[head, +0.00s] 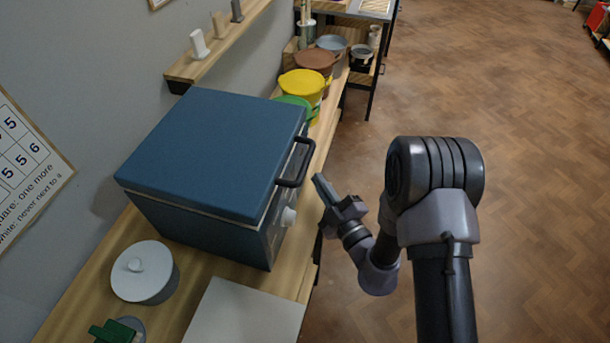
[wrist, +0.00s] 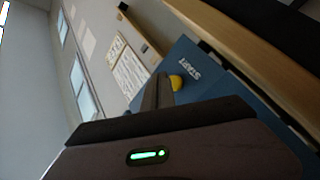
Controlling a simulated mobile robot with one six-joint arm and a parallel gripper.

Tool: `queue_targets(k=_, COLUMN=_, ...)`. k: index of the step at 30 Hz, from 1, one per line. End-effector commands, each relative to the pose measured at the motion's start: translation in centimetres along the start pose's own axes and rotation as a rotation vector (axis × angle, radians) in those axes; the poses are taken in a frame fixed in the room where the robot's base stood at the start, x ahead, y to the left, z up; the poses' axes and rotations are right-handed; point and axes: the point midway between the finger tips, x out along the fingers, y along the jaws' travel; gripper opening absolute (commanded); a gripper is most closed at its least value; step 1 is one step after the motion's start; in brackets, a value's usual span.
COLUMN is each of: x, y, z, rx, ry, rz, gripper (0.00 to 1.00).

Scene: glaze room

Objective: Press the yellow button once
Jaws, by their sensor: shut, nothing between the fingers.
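The yellow button (wrist: 177,82) shows in the wrist view on a blue panel, beside the white word START (wrist: 190,68). It sits just to the right of my fingertips, which may cover part of it; I cannot tell whether they touch it. In the head view, the blue box (head: 215,145) stands on the bench with its lid shut, and the button cannot be seen there. My gripper (head: 321,186) is shut and empty, off the box's front right side near its dark handle (head: 296,166). It also shows in the wrist view (wrist: 158,84).
A lidded white pot (head: 144,272), a green object (head: 115,331) and a pale board (head: 243,315) lie nearer on the bench. Yellow (head: 303,86) and brown (head: 316,61) tubs stand beyond the box. The floor at right is clear.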

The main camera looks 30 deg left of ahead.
Motion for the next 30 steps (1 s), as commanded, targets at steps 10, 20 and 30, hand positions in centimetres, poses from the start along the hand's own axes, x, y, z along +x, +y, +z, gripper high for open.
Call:
queue_targets(k=10, x=0.06, y=-0.02, z=-0.08, rx=0.000, ry=0.000, rz=0.000, gripper=0.00)
queue_targets(k=20, x=0.59, y=-0.43, z=-0.42, rx=0.000, ry=-0.001, rz=0.000, gripper=0.00)
queue_targets(k=30, x=0.69, y=-0.49, z=-0.52, rx=0.000, ry=0.000, rz=0.000, gripper=0.00)
